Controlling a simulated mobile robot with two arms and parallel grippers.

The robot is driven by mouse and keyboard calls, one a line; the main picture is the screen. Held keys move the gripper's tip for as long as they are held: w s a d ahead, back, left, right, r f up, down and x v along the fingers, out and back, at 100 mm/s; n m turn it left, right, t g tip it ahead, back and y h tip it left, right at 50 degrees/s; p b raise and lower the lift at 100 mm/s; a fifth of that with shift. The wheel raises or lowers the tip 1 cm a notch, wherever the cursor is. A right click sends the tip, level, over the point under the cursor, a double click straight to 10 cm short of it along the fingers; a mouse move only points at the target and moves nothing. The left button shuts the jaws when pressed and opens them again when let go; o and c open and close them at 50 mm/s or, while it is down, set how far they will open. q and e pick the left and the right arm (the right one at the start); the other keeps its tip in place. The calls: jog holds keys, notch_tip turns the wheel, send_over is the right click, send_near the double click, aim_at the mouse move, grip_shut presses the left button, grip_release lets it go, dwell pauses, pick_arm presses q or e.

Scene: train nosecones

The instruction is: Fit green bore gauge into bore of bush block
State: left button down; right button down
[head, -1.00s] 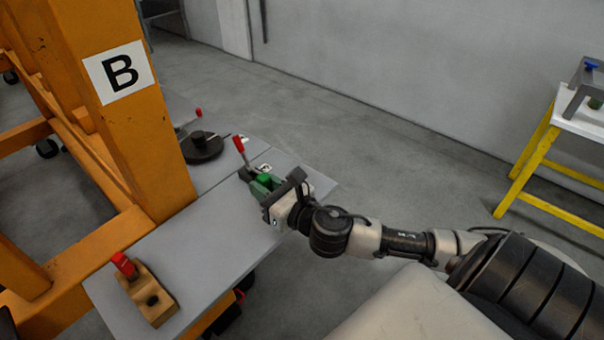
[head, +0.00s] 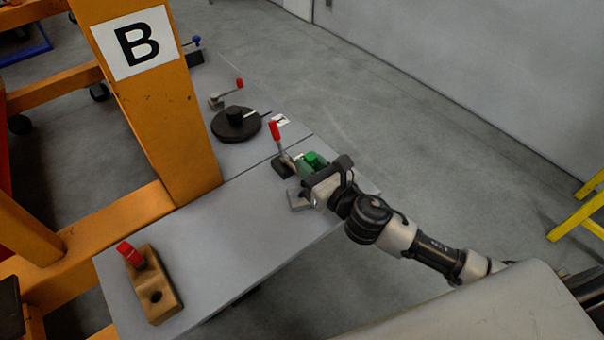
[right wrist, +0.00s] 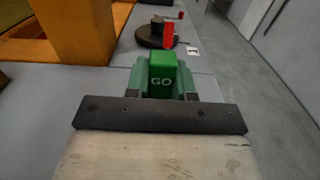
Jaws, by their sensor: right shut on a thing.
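The green bore gauge (head: 313,159) has a bright green block handle, marked GO in the right wrist view (right wrist: 163,72). My right gripper (head: 322,172) is shut on it; the dark fingertips flank the handle in the wrist view. A darker green body, which I take for the bush block (right wrist: 119,79), shows directly behind and beside the handle. It is beside a red-handled clamp (head: 275,131). The bore and the gauge's lower end are hidden, so I cannot tell how deep the gauge sits. My left gripper is not in view.
A wooden block (head: 157,291) with a red-topped piece and an empty hole stands at the near left of the grey table (head: 215,240). A black round stand (head: 236,124) is behind the clamp. An orange post (head: 165,125) marked B rises beside the table. The table middle is clear.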

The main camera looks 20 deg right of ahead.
jog(key=f, duration=0.1)
jog(key=w+a+f+b, duration=0.1)
jog(key=f, duration=0.1)
jog(key=w+f, duration=0.1)
jog(key=f, duration=0.1)
jog(key=shift+a+f, duration=0.2)
jog(key=shift+f, duration=0.05)
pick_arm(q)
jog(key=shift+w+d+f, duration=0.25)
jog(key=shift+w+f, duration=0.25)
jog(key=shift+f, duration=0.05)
pick_arm(e)
jog(key=shift+f+b, duration=0.1)
jog(key=shift+b, duration=0.2)
jog(key=c, duration=1)
grip_release()
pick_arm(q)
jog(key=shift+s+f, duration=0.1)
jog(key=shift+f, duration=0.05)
pick_arm(e)
jog(key=shift+o, duration=0.2)
jog(key=shift+s, duration=0.1)
